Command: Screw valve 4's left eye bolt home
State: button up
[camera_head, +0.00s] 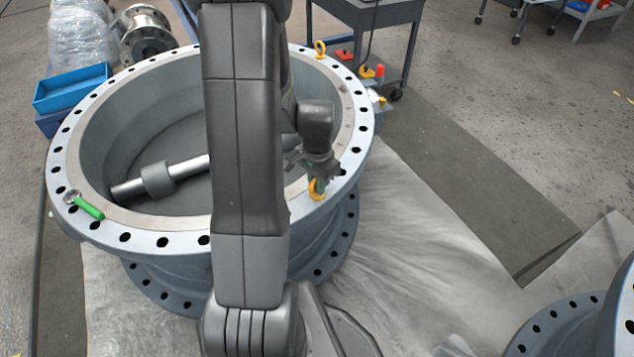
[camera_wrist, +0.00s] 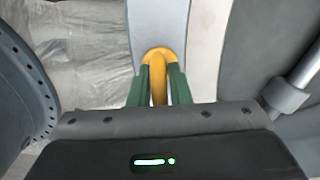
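The large grey valve body (camera_head: 62,175) stands upright with its holed flange facing up. A yellow eye bolt (camera_head: 316,190) stands at the flange's right front. My gripper (camera_head: 318,176) is at this bolt. In the wrist view, the green fingers of my gripper (camera_wrist: 159,88) lie on both sides of the yellow eye bolt (camera_wrist: 158,56) and appear shut on it. The bolt's shank and thread are hidden. A second yellow eye bolt (camera_head: 320,48) stands at the far side of the flange. No valve number is readable.
A green-handled tool (camera_head: 88,208) lies on the flange's left front. A metal shaft (camera_head: 160,178) lies across the valve's inside. A blue bin (camera_head: 72,88) and wrapped goods (camera_head: 80,38) are behind left. A dark cart (camera_head: 385,25) is behind; another flange (camera_head: 560,330) is at right.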

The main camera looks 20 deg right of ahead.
jog(key=shift+o, duration=1.3)
notch_tip(320, 180, up, 14)
jog(key=p, duration=0.4)
jog(key=shift+f, duration=0.1)
notch_tip(320, 180, down, 14)
jog(key=b, duration=0.4)
